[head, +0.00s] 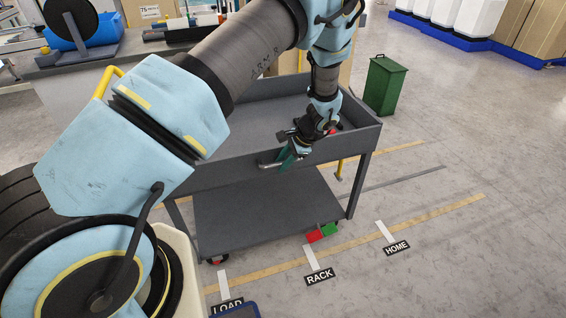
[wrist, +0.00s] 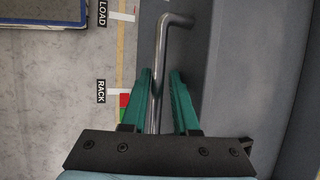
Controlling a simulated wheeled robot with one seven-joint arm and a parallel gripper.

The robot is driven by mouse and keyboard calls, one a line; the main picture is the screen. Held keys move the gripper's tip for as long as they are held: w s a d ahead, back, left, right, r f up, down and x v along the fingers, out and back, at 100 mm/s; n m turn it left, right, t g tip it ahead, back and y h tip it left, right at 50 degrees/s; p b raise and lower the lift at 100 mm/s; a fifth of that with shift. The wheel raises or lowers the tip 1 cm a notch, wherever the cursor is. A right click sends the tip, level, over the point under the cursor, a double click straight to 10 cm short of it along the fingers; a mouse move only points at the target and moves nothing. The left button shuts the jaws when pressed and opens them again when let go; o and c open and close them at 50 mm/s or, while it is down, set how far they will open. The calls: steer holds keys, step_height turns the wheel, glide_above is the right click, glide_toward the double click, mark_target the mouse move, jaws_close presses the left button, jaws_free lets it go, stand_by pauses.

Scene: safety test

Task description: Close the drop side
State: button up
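The grey cart (head: 270,215) stands in the middle of the head view, with an upper tray and a lower shelf. Its near side panel (head: 345,145) runs along the front edge of the tray and looks roughly upright; I cannot tell whether it is fully closed. A metal bar handle (head: 268,165) sticks out from this side and also shows in the wrist view (wrist: 159,60). My gripper (head: 291,156) is at the handle. In the wrist view its green fingers (wrist: 163,75) stand open on both sides of the bar, with a visible gap at the right finger.
A red and green block (head: 322,233) shows beside the cart's lower right. Floor labels LOAD, RACK (head: 320,276) and HOME (head: 397,248) lie along a yellow line. A green bin (head: 384,85) stands behind right. A cluttered bench (head: 110,60) is behind left. The right floor is clear.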

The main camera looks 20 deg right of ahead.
steer(key=b+v, duration=0.2)
steer(key=v, duration=0.8)
steer(key=shift+d+r, duration=0.15)
steer(key=shift+r, duration=0.2)
steer(key=shift+d, duration=0.1)
